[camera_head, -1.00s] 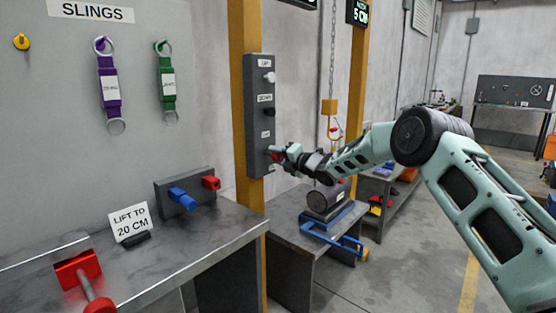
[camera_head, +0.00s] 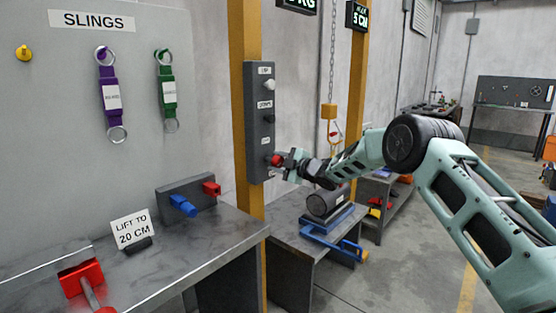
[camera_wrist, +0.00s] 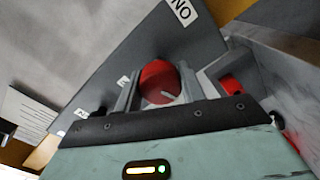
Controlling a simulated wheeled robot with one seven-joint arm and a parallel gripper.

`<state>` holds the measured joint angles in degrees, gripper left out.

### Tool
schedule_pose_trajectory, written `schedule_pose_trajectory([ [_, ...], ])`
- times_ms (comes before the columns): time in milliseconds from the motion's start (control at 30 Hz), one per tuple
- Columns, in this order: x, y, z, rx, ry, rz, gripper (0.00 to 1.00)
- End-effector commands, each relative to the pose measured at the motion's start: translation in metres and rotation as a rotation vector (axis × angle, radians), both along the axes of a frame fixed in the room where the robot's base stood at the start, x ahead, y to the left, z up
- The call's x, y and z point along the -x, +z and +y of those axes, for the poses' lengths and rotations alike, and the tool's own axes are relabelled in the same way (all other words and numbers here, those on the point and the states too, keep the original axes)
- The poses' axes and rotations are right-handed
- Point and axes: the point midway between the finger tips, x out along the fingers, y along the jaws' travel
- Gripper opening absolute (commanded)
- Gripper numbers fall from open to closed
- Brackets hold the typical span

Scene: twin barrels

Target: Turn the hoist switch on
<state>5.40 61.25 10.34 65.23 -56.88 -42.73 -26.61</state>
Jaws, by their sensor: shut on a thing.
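A tall dark control panel (camera_head: 259,90) is fixed to a yellow post. It carries a white button (camera_head: 268,85), a black button (camera_head: 268,119) and, at the bottom, a red round knob (camera_head: 276,160), which is the hoist switch. My gripper (camera_head: 283,161) is at this knob from the right. In the wrist view, my gripper's fingers (camera_wrist: 158,90) are shut on the red knob (camera_wrist: 158,75), one on each side. A short white mark shows on the knob's face. A white label with large letters is on the panel beside it; smaller labels are partly cut off.
A yellow hoist hook block (camera_head: 328,111) hangs on a chain behind my arm. A dark cylinder (camera_head: 328,201) lies on a low bench below my gripper. The steel table (camera_head: 190,248) at left bears a sign reading "LIFT TO 20 CM" (camera_head: 133,228).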

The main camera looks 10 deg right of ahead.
Motion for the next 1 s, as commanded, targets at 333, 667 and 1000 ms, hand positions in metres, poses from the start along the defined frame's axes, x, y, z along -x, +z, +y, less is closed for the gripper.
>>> schedule_pose_trajectory([
  [333, 0.0000, -0.0005, -0.0019, -0.180, -0.002, 0.134, 0.17],
  [667, 0.0001, -0.0023, -0.0019, -0.249, -0.002, 0.185, 0.17],
  [1000, 0.0001, -0.0029, -0.0018, -0.256, -0.002, 0.191, 0.17],
])
